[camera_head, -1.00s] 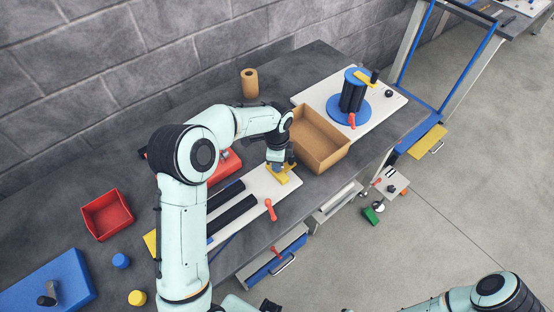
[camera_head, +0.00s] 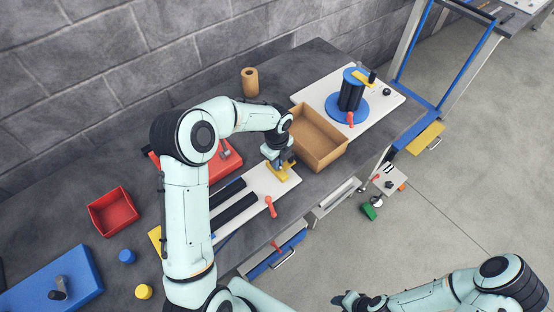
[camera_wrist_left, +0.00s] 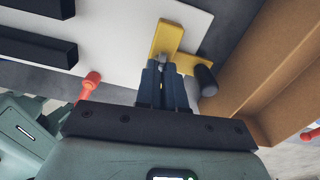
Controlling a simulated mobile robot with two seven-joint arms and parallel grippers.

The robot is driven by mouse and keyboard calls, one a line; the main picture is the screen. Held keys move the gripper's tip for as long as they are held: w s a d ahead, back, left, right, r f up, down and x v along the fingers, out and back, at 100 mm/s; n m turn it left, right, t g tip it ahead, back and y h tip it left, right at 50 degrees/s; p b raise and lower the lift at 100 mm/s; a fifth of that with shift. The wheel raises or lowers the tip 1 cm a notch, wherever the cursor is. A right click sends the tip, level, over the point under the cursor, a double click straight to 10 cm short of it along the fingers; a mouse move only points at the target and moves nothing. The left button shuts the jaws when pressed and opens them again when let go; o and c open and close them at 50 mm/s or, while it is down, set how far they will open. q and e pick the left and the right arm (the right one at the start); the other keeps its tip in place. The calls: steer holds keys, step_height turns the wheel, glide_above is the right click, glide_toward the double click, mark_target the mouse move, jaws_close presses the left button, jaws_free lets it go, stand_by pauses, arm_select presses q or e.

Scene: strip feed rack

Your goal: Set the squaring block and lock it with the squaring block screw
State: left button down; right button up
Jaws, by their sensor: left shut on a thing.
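The yellow squaring block (camera_head: 283,174) lies at the right end of the white plate; it also shows in the left wrist view (camera_wrist_left: 168,36). My left gripper (camera_head: 279,163) points down at the block. In the left wrist view its fingers (camera_wrist_left: 160,72) are close together on a small grey piece at the block, which looks like the squaring block screw (camera_wrist_left: 161,60). The fingers hide most of it, and I cannot tell how deep it sits. A black knob (camera_wrist_left: 207,80) is at the block's right arm. My right gripper (camera_head: 350,300) is at the bottom of the head view, too small to read.
A cardboard box (camera_head: 318,140) stands close to the right of the left gripper. Black rails (camera_head: 234,208) and a red-handled lever (camera_head: 270,206) are on the white plate (camera_head: 262,183). A red bin (camera_head: 113,211) and a blue reel (camera_head: 348,107) stand farther off.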

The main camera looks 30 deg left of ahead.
stand_by(0.4)
arm_select(q)
steer(key=c, duration=1.2)
jaws_free()
steer(key=shift+c, duration=0.2)
step_height(320, 180, up, 14)
steer(key=shift+f+p, duration=0.25)
steer(key=shift+p, duration=0.2)
arm_select(e)
steer(key=shift+w+r, duration=0.65)
steer(key=shift+w, duration=0.1)
